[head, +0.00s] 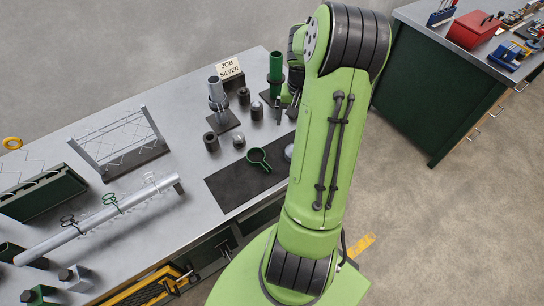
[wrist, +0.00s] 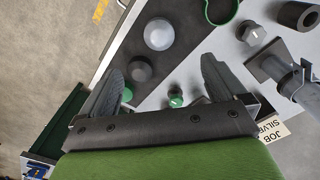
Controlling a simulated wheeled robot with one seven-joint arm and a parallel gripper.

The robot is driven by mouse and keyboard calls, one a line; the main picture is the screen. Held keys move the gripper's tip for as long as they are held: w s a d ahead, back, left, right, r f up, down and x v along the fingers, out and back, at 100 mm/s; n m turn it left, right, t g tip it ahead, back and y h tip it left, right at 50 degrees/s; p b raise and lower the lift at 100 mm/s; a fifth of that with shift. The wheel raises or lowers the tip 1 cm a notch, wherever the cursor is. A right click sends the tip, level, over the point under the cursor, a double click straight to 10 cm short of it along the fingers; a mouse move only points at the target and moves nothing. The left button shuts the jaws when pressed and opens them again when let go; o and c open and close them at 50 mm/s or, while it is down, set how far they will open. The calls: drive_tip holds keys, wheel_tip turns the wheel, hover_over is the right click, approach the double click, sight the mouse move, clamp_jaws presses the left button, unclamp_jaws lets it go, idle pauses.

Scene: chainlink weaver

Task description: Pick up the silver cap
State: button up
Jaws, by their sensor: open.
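Two silvery pieces could be the silver cap, and I cannot tell for sure which is meant. One is a round pale dome (wrist: 158,33) on the dark mat (wrist: 187,15); in the head view it is partly hidden behind my arm (head: 289,152). The other is a smaller silver piece with a faceted base (wrist: 252,32), beside the mat, also clear in the head view (head: 239,140). My gripper (wrist: 162,72) is open and empty, its fingers spread above the bench. The dome lies beyond the fingertips in the wrist view, the smaller piece to their right.
A dark grey cap (wrist: 140,69) and a small green cap (wrist: 176,97) lie near the fingers. A green ring clamp (head: 259,158) lies on the mat. A silver post (head: 217,92) and green post (head: 276,72) stand near the JOB SILVER sign (head: 229,69).

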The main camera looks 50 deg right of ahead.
drive_tip(key=f, duration=1.5)
drive_tip(key=shift+w+d+f+b, duration=0.1)
drive_tip(key=shift+d+f+b, duration=0.2)
drive_tip(key=shift+f+b, duration=0.1)
drive_tip(key=c, duration=1.1)
wheel_tip(320, 180, up, 10)
drive_tip(key=shift+r+p, duration=0.1)
drive_tip(key=shift+p, duration=0.2)
drive_tip(key=shift+c, duration=0.2)
